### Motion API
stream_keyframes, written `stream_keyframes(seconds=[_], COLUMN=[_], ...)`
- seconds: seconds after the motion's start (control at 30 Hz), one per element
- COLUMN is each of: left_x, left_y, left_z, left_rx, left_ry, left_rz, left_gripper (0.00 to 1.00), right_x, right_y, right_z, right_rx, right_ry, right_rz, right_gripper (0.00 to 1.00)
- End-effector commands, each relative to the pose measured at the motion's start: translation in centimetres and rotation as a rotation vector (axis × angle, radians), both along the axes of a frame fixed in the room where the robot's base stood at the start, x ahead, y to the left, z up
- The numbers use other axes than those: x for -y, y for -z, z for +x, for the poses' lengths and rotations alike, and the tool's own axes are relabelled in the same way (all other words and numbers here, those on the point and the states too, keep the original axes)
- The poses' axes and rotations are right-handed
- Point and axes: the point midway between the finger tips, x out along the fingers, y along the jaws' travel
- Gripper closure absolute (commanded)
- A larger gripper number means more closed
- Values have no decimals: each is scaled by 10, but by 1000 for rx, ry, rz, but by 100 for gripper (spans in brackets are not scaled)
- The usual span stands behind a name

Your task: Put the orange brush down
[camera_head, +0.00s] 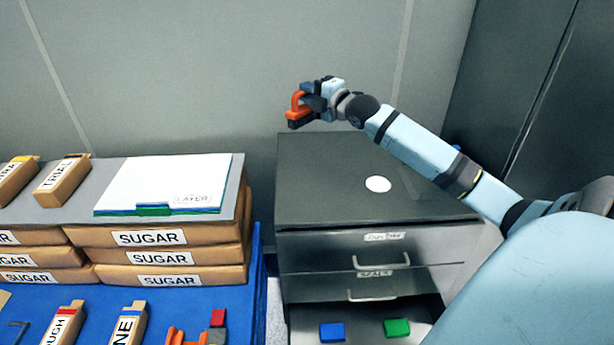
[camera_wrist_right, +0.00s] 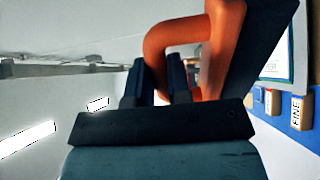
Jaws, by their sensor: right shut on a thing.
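The orange brush (camera_head: 297,103) has an orange loop handle and a dark block. My right gripper (camera_head: 309,103) is shut on its handle and holds it in the air near the back left of the dark cabinet (camera_head: 340,190). In the right wrist view, the orange handle (camera_wrist_right: 185,40) passes at the gripper's dark fingers (camera_wrist_right: 160,82), and the brush's dark block fills the upper right. The brush appears above the cabinet top's height; its exact clearance is hard to tell. My left gripper is in neither view.
A white disc (camera_head: 378,184) lies on the cabinet top, which is otherwise clear. The bottom drawer is open, with a blue block (camera_head: 332,332) and a green block (camera_head: 397,328). SUGAR boxes (camera_head: 150,238), white sheets (camera_head: 165,180) and a blue table (camera_head: 80,299) stand left.

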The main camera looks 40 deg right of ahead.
Motion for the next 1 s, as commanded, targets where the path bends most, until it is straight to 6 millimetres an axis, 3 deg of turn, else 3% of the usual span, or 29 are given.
stream_keyframes(seconds=[0.17, 0.53, 1.0], left_x=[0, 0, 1], left_y=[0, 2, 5], left_z=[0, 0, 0], left_rx=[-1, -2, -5], left_ry=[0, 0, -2], left_rz=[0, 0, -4], left_gripper=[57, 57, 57], right_x=[1, 1, 2], right_y=[32, 128, 181], right_z=[-1, -1, -1], right_rx=[-4, -3, -3], right_ry=[1, 0, 0], right_rz=[7, 3, 1], right_gripper=[100, 100, 100])
